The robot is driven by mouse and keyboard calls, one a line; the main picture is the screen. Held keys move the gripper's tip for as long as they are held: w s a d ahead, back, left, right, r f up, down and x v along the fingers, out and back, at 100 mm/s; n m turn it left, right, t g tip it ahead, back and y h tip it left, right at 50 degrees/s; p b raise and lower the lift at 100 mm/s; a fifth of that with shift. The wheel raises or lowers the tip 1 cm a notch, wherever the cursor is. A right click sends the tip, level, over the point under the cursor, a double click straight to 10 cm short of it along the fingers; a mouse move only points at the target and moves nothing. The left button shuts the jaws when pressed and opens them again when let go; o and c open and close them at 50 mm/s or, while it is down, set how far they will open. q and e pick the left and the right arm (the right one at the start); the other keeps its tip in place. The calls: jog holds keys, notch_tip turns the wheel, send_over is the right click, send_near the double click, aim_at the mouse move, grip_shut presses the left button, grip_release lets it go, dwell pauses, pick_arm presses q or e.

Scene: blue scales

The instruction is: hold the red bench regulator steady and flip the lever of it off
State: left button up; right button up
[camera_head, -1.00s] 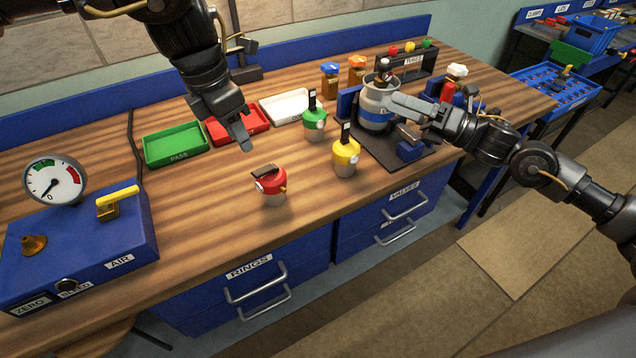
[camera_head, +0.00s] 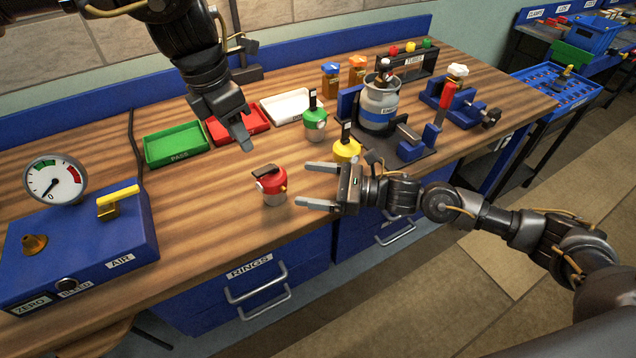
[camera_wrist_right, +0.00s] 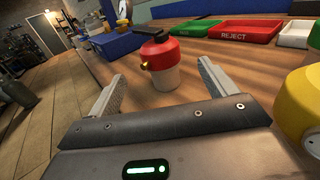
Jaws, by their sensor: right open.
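The red bench regulator (camera_head: 271,186) stands upright on the bench, with a red top, a pale base and a dark lever (camera_head: 265,171) lying across its top. My right gripper (camera_head: 306,186) is open and empty just right of it, fingers pointing at it. In the right wrist view the regulator (camera_wrist_right: 160,62) stands ahead between the two open fingers (camera_wrist_right: 160,88), apart from both. Its lever (camera_wrist_right: 150,34) shows on top there. My left gripper (camera_head: 245,138) hangs above the bench behind the regulator, near the red tray; I cannot tell whether its fingers are parted.
A yellow regulator (camera_head: 347,150) stands close behind my right gripper, and a green one (camera_head: 315,122) farther back. Green (camera_head: 177,146), red (camera_head: 262,122) and white trays lie behind. A blue air box (camera_head: 80,245) is at left. The bench left of the red regulator is clear.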

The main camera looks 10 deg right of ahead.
aim_at(270, 178)
jog(key=x, duration=0.9)
jog(key=shift+w+a, duration=0.15)
jog(key=shift+a, duration=0.25)
